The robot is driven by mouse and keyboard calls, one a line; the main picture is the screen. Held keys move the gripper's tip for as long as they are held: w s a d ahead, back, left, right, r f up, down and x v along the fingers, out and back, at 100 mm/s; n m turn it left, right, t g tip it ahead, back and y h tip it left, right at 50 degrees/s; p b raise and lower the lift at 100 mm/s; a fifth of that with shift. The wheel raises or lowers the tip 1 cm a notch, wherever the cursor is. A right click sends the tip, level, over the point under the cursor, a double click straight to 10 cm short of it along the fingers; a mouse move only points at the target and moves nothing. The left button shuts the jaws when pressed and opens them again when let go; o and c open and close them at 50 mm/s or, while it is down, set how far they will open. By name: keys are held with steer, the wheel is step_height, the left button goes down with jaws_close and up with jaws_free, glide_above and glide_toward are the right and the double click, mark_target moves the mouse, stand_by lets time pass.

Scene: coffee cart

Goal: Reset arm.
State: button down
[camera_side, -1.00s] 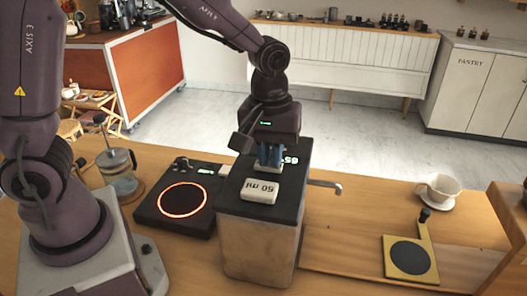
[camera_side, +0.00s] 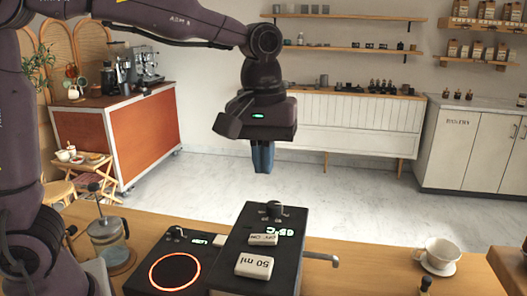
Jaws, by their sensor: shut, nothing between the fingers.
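My gripper (camera_side: 262,158) hangs in the air with its blue fingers pointing down and shut together, with nothing between them. It is above the dark box-shaped dispenser (camera_side: 232,255) and clear of it. The dispenser's top carries a white "50 ml" button (camera_side: 254,266), a smaller white button (camera_side: 263,239), a green display and a dark knob. A spout (camera_side: 322,259) sticks out from its right side.
A hot plate (camera_side: 142,276) with a glowing red ring sits left of the dispenser. A French press (camera_side: 108,238) stands at the far left. A white dripper cup (camera_side: 440,255) stands at the right. The wooden counter (camera_side: 380,262) between dispenser and cup is clear.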

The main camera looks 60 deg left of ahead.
steer(key=shift+r, duration=0.6)
steer(key=s+a+m+t, duration=0.2)
steer(key=s+a+m, duration=0.1)
steer(key=s, duration=0.4)
steer(key=s+a+f+m+t, duration=0.1)
steer(key=s+a+m+t, duration=0.2)
steer(key=s+m, duration=0.3)
steer(key=shift+s+f, duration=0.2)
steer(key=shift+s, duration=0.4)
steer(key=c, duration=1.8)
jaws_free()
